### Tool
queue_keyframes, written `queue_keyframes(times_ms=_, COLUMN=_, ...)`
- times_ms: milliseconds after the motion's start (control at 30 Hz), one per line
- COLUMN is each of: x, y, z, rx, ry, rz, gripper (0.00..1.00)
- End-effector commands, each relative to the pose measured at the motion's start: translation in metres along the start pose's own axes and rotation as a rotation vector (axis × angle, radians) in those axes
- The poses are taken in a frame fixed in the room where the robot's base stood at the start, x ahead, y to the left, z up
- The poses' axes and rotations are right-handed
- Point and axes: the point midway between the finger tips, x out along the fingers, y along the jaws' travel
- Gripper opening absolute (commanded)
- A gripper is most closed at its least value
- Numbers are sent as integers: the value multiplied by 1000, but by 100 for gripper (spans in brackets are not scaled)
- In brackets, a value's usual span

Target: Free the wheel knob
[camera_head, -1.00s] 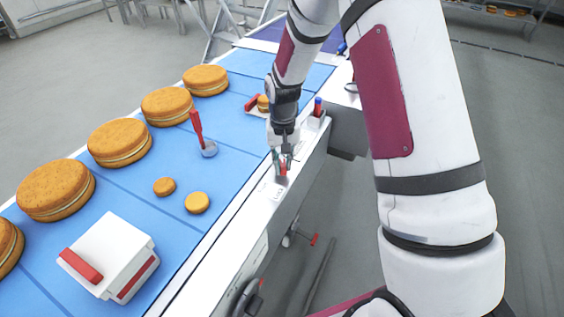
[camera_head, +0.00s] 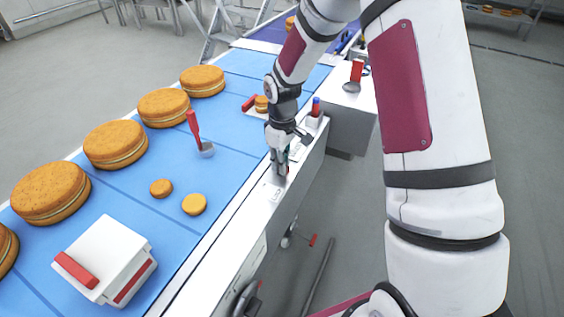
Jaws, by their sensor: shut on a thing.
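My gripper (camera_head: 281,172) points down at the white side rail (camera_head: 249,212) of the conveyor. My gripper is well above and apart from this wheel.
Large filled rounds (camera_head: 115,144) line the blue belt (camera_head: 225,125). Two small rounds, a red-handled tool (camera_head: 198,135) and a white box (camera_head: 105,259) also lie there. A red-and-blue item (camera_head: 315,107) stands on the rail behind my gripper. A red-handled crank (camera_head: 304,237) sticks out below.

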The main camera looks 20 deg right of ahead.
Motion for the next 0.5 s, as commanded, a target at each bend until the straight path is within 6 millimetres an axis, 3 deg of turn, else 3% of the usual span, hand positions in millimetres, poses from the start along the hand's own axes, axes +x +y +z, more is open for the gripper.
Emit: queue_keyframes(times_ms=500, x=0, y=1, z=0, rx=-146, ry=0, rz=0, gripper=0)
